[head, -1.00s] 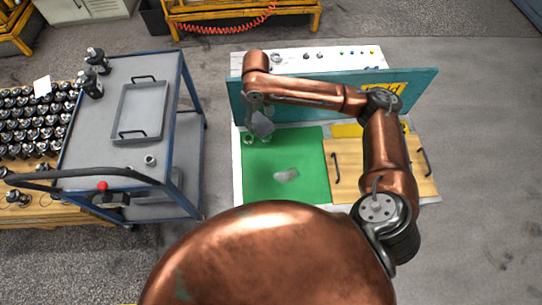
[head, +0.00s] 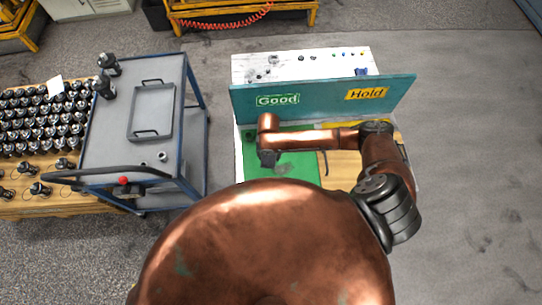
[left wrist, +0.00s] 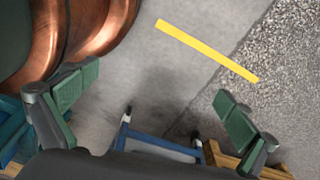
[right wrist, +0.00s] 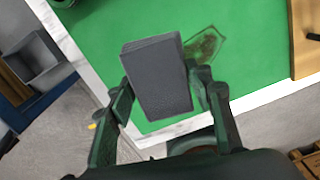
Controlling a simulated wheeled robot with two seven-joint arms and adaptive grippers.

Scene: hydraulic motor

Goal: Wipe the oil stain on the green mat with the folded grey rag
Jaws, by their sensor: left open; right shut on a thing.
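The folded grey rag (right wrist: 157,75) is a flat dark block between the fingers of my right gripper (right wrist: 158,92), which is shut on it. The green mat (right wrist: 255,35) lies below on the white bench. The brownish oil stain (right wrist: 206,45) is on the mat, just right of the rag's far end in the right wrist view. In the head view, the right gripper (head: 268,160) is over the mat, left of the stain (head: 284,168). I cannot tell whether the rag touches the mat. My left gripper (left wrist: 155,105) is open and empty above the floor.
A teal board (head: 320,98) with "Good" and "Hold" labels stands behind the mat. A wooden panel (head: 342,172) lies right of it. A blue cart (head: 110,150) with a grey tray (head: 151,110) stands left. Part of the mat is hidden by my body.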

